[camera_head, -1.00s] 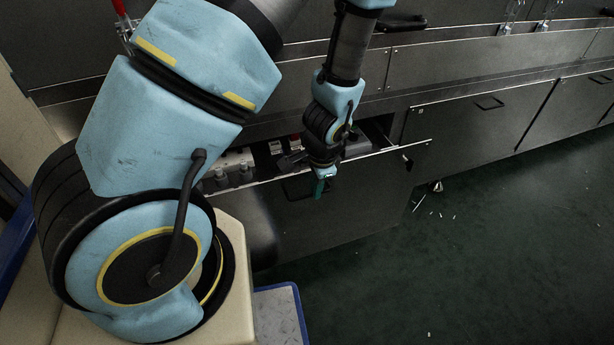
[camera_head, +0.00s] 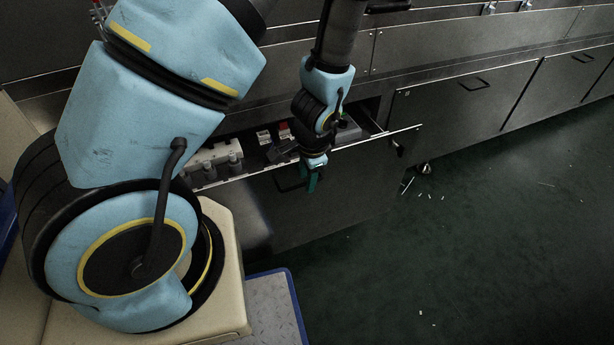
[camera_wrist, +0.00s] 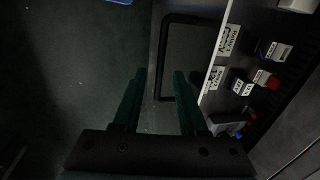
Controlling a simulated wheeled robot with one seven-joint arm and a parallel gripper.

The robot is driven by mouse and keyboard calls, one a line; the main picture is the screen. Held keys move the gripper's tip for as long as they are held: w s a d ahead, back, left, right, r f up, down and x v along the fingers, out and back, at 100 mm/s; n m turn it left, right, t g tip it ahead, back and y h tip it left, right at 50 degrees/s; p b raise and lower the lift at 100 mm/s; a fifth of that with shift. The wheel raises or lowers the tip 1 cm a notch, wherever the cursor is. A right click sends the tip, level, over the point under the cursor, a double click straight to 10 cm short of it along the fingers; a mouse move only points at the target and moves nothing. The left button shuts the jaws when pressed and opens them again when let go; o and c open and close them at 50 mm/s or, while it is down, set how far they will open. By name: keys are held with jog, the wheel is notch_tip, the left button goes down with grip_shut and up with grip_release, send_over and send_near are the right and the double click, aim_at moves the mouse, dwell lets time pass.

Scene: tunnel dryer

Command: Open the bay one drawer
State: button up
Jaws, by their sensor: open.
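The drawer (camera_head: 335,203) is a dark metal front that stands pulled out from the dryer, with its inside showing behind the top edge. Its black bar handle (camera_head: 283,184) is on the front, partly behind my gripper (camera_head: 312,181).
Inside the drawer are grey blocks (camera_head: 222,157) and a red part (camera_head: 284,130). Closed panels with handles (camera_head: 473,85) continue to the right. Small white scraps (camera_head: 407,186) lie on the green floor (camera_head: 450,240), which is otherwise open at the right.

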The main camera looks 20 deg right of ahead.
notch_tip(320, 180, up, 11)
jog(key=s+p, duration=0.2)
jog(key=shift+f, duration=0.2)
jog(key=shift+d, duration=0.1)
